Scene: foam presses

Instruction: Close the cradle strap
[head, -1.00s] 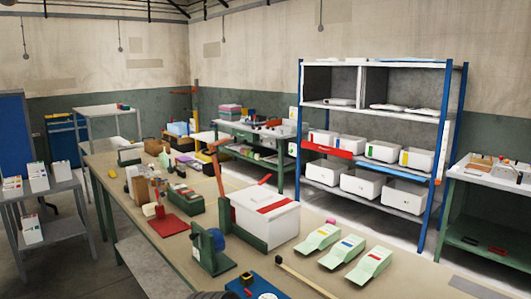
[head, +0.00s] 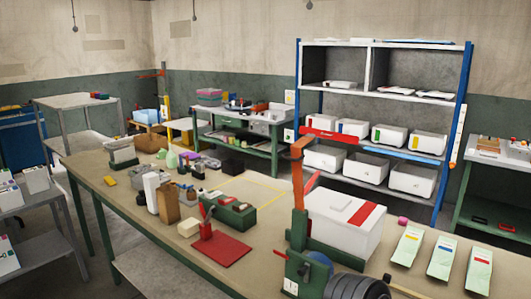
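A white box (head: 346,222) with a red band across its top sits in a green cradle (head: 335,262) on the bench, right of centre in the head view. An orange-red upright arm (head: 298,170) rises at the cradle's left side. A thin red bar (head: 312,183) sticks up at a slant behind it, clear of the box top. I cannot tell which of these is the strap. A dark ribbed part (head: 357,288), probably mine, shows at the bottom edge in front of the cradle. No gripper fingers are visible.
A green stand with a blue disc (head: 322,268) stands just in front of the cradle. Pale green pouches (head: 443,256) lie to the right. A red plate (head: 219,250) lies to the left. A blue-framed shelf (head: 384,105) with white bins stands behind.

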